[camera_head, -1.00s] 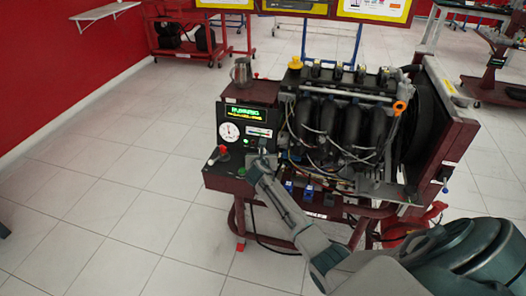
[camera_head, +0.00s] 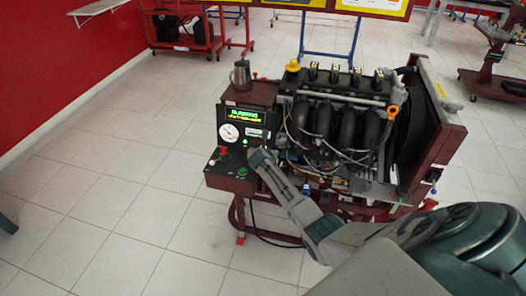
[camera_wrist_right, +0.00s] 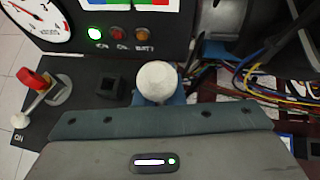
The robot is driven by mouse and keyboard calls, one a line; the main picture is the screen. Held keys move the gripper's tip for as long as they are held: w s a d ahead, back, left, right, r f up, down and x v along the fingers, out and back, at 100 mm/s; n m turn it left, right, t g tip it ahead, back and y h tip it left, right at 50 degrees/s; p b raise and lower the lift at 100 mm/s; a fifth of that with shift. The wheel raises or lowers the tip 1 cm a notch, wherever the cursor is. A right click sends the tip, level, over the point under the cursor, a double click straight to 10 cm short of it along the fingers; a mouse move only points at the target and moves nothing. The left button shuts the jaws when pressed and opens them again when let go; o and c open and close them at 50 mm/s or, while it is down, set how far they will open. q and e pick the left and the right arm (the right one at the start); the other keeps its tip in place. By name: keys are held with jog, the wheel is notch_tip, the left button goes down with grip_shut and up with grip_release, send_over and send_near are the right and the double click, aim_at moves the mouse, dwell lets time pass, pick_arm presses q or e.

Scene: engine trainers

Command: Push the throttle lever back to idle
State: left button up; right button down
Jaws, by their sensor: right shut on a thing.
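The control panel (camera_head: 238,125) of the red engine trainer shows a lit green display and a round white gauge. A pale round knob (camera_wrist_right: 157,82), which I take for the throttle lever's, stands on the panel's ledge in the right wrist view. My right gripper (camera_head: 258,157) is at the right part of this ledge, shut on the lever. The gripper's body fills the lower part of the wrist view and hides the fingers and lever shaft. My left gripper is not in view.
A red-handled switch (camera_wrist_right: 38,82) and a dark rocker switch (camera_wrist_right: 109,87) sit left of the knob. Loose wires (camera_wrist_right: 235,80) run close on the right. The engine (camera_head: 345,115) stands right of the panel. A metal jug (camera_head: 241,74) stands on top. Tiled floor left is clear.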

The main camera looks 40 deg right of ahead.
jog(key=shift+w+d+r+p, duration=0.3)
jog(key=shift+w+r+p, duration=0.1)
jog(key=shift+d+f, duration=0.1)
dwell(0.3)
jog(key=c, duration=1.5)
grip_release()
jog(key=shift+f, duration=0.1)
jog(key=shift+c, duration=0.2)
jog(key=shift+o, duration=0.2)
jog(key=shift+f, duration=0.15)
jog(key=shift+s, duration=0.1)
